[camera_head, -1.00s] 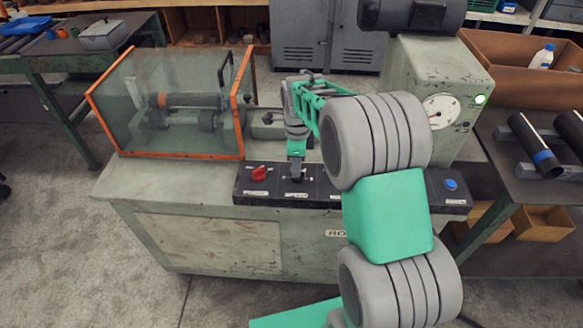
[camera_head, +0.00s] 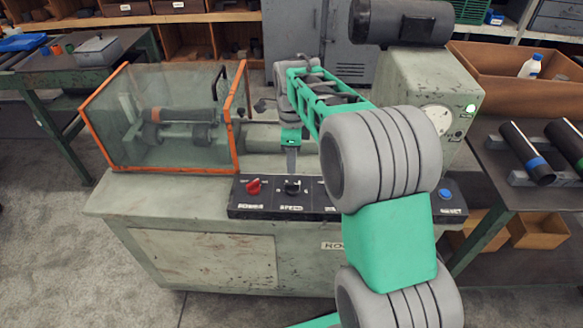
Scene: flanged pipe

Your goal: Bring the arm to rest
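My gripper (camera_head: 291,170) is at the end of my green and grey arm, just above the black control panel (camera_head: 263,210) of the machine. It points down over the middle black knob (camera_head: 292,187) and looks apart from it. The fingers are small and seen edge-on, so I cannot tell whether they are open or shut. Nothing is seen held in them. A red knob (camera_head: 253,187) is to the left and a blue button (camera_head: 445,194) is at the panel's right end. My arm hides part of the panel between them.
The guard (camera_head: 163,120), clear with an orange frame, encloses a pipe (camera_head: 180,114) on rollers at the left. The machine housing (camera_head: 428,80) with a dial (camera_head: 438,118) and lit green lamp (camera_head: 470,108) stands right. A right side table (camera_head: 515,192) holds pipes. Grey floor is free in front.

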